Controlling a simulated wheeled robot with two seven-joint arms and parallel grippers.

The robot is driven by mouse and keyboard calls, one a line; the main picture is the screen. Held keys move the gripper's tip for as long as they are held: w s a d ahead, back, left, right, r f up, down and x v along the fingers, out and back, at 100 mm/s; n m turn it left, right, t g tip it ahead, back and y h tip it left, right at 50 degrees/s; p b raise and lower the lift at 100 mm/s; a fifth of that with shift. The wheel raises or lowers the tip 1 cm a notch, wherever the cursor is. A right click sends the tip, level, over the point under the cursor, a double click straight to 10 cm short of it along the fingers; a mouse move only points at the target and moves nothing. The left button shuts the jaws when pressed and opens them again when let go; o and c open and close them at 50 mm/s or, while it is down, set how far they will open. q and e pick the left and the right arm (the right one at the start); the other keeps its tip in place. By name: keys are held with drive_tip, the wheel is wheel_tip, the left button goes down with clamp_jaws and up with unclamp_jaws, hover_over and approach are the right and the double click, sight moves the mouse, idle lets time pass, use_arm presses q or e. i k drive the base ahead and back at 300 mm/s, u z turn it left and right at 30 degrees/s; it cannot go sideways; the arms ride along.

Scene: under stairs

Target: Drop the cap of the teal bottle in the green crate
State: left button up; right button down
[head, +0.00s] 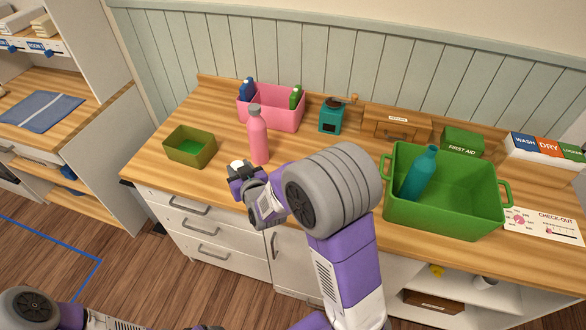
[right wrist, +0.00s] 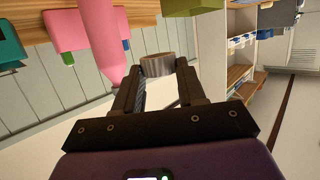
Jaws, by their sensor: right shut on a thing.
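The teal bottle (head: 418,172) leans inside the green crate (head: 446,215) on the right of the counter. Its top shows no separate cap that I can make out. My right gripper (head: 240,168) is over the counter's front part, left of the crate. It is shut on a small pale grey round cap (right wrist: 158,65), held between the fingertips in the right wrist view. The pink bottle (head: 258,140) with a grey top stands upright just behind this gripper. My left gripper is out of view; only part of the left arm shows at bottom left.
An olive bin (head: 191,158) stands at left. A pink caddy (head: 272,122), a teal grinder (head: 331,118), a wooden drawer box (head: 397,124) and a first aid box (head: 462,141) line the back. A check-out card (head: 541,224) lies right of the crate.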

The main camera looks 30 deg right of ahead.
sight(437, 192)
drive_tip(key=z, duration=2.45)
